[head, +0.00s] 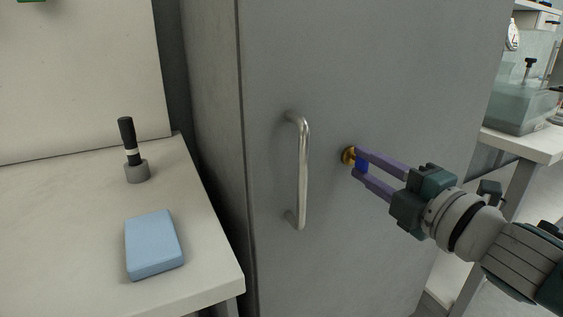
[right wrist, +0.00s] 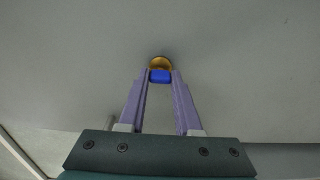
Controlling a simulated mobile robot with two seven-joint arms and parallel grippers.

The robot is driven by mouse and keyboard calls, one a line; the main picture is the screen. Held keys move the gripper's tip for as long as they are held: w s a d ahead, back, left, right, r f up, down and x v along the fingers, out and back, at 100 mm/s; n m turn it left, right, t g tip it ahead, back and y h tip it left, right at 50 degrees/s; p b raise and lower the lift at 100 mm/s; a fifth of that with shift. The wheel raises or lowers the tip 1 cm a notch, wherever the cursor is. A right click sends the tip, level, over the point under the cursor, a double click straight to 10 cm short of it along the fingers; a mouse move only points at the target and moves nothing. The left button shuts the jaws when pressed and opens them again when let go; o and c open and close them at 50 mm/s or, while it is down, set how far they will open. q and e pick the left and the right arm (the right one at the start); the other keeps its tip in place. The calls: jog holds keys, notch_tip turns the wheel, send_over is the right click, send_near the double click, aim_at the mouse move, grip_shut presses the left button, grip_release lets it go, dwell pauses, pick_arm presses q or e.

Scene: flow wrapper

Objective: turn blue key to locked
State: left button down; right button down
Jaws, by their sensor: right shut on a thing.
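The blue key (head: 362,164) sits in a round brass lock (head: 348,156) on the grey cabinet door (head: 400,70), to the right of the door handle. In the right wrist view the blue key (right wrist: 160,76) is between the fingertips, in front of the brass lock (right wrist: 160,63). My right gripper (head: 361,164) comes in from the right and is shut on the key's head; it also shows in the right wrist view (right wrist: 160,78). The fingers cover part of the key, and I cannot tell its exact turn angle. My left gripper is not in view.
A vertical metal handle (head: 303,172) stands out from the door left of the lock. A white table (head: 60,220) at left holds a light blue block (head: 153,244) and a black-handled tool (head: 127,140) in a grey holder. Another bench (head: 520,141) stands at right.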

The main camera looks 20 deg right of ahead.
dwell(0.4)
jog(key=c, duration=0.6)
grip_release()
jog(key=shift+s, duration=0.1)
jog(key=s+p, duration=0.1)
jog(key=s, duration=0.8)
jog(key=shift+s+d, duration=0.35)
jog(key=shift+d, duration=0.05)
